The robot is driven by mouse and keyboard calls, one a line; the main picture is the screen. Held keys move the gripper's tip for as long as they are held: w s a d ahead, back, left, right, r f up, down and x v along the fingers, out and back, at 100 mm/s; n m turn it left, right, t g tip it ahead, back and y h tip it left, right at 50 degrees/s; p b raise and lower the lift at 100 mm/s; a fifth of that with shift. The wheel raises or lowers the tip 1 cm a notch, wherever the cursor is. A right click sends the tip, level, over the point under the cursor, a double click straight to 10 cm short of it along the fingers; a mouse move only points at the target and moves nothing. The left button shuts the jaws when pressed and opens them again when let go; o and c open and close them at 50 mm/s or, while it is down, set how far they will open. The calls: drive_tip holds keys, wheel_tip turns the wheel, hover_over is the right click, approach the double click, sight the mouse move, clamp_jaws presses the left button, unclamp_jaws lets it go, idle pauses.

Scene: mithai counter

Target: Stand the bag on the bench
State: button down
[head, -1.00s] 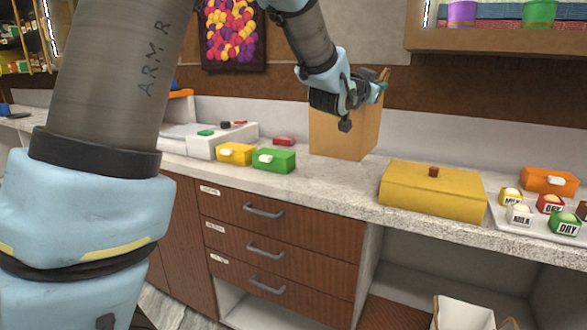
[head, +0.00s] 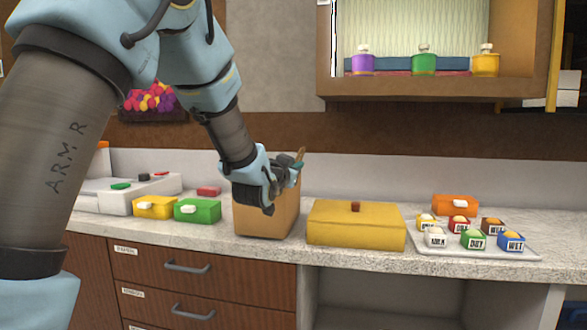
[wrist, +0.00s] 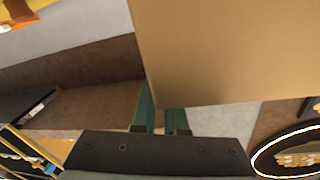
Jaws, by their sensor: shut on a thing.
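The bag (head: 262,218) is a plain tan paper bag, upright in the head view above the worktop between the green box and the yellow lidded box. Its base shows against the front part of the pale stone bench top (head: 440,275); I cannot tell whether it touches. My gripper (head: 297,166) is shut on the bag at its upper edge, and the wrist hides part of its top. In the wrist view the bag (wrist: 235,50) fills the upper right, and my green-sided fingers (wrist: 163,115) meet its edge.
The yellow lidded box (head: 345,228) stands close right of the bag. A green box (head: 197,211) and yellow box (head: 153,207) stand left. A tray (head: 425,246) with several small labelled boxes is at right, an orange box (head: 454,205) behind it. A shelf cabinet (head: 440,90) hangs above.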

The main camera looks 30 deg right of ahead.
drive_tip(key=shift+f, duration=0.5)
drive_tip(key=c, duration=1)
unclamp_jaws()
drive_tip(key=shift+o, duration=0.2)
drive_tip(key=b+v, duration=0.2)
drive_tip(key=v, duration=1)
drive_tip(key=shift+b, duration=0.35)
